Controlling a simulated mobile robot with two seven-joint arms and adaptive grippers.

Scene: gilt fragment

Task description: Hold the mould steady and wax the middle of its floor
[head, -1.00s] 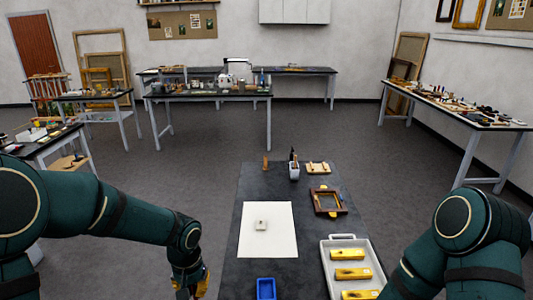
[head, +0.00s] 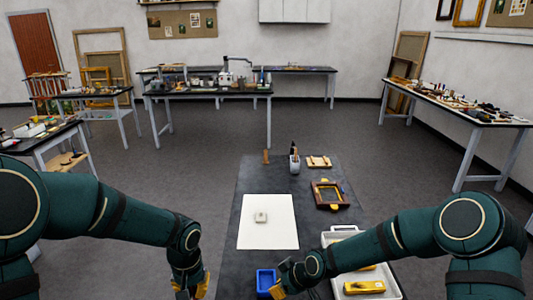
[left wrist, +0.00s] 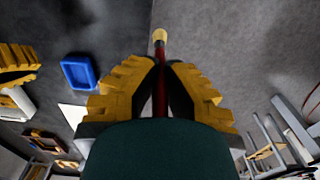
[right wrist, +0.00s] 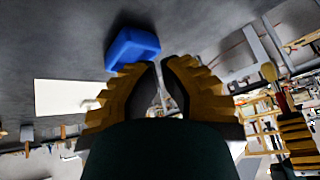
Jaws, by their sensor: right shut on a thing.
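My left gripper (head: 190,291) is shut on a brush-like tool (left wrist: 160,75) with a dark red handle and pale tip, left of the blue container. My right gripper (head: 277,289) is beside the blue container (head: 265,282).
A pale tray (head: 393,278) with yellow bars (head: 364,287) lies at the right, partly behind my right arm. A brown frame (head: 328,195), a cup of tools (head: 294,162) and a small wooden piece (head: 319,161) stand farther back. The table left of the sheet is clear.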

